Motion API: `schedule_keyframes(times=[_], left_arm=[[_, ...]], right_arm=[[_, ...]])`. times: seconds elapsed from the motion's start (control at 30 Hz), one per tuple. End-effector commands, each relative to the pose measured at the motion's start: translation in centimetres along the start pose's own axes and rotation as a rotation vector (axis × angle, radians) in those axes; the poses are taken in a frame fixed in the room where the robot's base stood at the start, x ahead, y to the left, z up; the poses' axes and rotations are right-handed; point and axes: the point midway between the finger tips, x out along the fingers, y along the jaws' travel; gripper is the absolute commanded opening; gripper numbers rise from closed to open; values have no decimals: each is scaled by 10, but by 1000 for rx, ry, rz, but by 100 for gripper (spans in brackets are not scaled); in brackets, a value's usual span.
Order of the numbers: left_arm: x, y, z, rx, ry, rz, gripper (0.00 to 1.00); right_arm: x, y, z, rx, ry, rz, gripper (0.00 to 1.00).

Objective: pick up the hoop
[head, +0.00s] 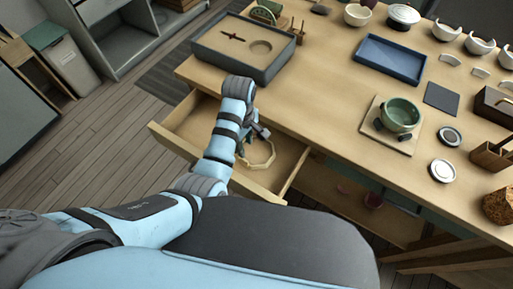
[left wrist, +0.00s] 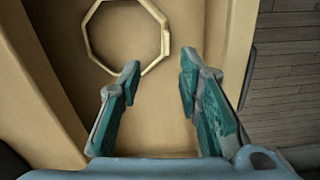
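The hoop is a thin, pale wooden ring with angled sides, lying flat in an open drawer. In the left wrist view the hoop (left wrist: 88,38) is at the top, with a small clasp-like block (left wrist: 165,38) on its right side. In the head view the hoop (head: 270,160) is partly hidden by my left arm. My left gripper (left wrist: 158,66) is open, with teal fingers apart and nothing between them. It is over the drawer, with its fingertips close to the hoop's near edge; the height gap is hard to judge. My right gripper is not in view.
The open drawer (head: 180,125) has raised wooden walls, and its right wall is near my left gripper in the wrist view. The worktop above holds a grey tray box (head: 225,50), a blue tray (head: 390,60), a green bowl (head: 400,113) and several cups.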

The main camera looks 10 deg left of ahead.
Motion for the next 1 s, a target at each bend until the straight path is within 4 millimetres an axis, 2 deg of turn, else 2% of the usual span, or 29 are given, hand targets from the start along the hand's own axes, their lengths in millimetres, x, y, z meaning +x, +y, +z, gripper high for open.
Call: schedule_keyframes(times=[0.03,0.1,0.27,0.37,0.47,0.57,0.7,0.77,0.9,1.0], left_arm=[[18,-1,0,0,0,-3,32],[32,2,-1,0,-2,-3,32],[54,5,-2,3,-4,-7,32],[76,6,0,3,-4,-8,32],[93,6,0,4,-4,-9,32],[97,7,1,5,-4,-7,32],[96,7,1,5,-4,-6,32],[95,7,1,5,-4,-6,24],[95,7,1,6,-4,-6,2],[95,6,1,6,-4,-6,0]], right_arm=[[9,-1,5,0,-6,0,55],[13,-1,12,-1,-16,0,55],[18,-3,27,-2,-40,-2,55],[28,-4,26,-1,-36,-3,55],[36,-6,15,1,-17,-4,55],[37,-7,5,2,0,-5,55],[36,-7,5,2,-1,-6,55],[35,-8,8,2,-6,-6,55],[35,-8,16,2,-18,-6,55],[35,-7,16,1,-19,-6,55]])
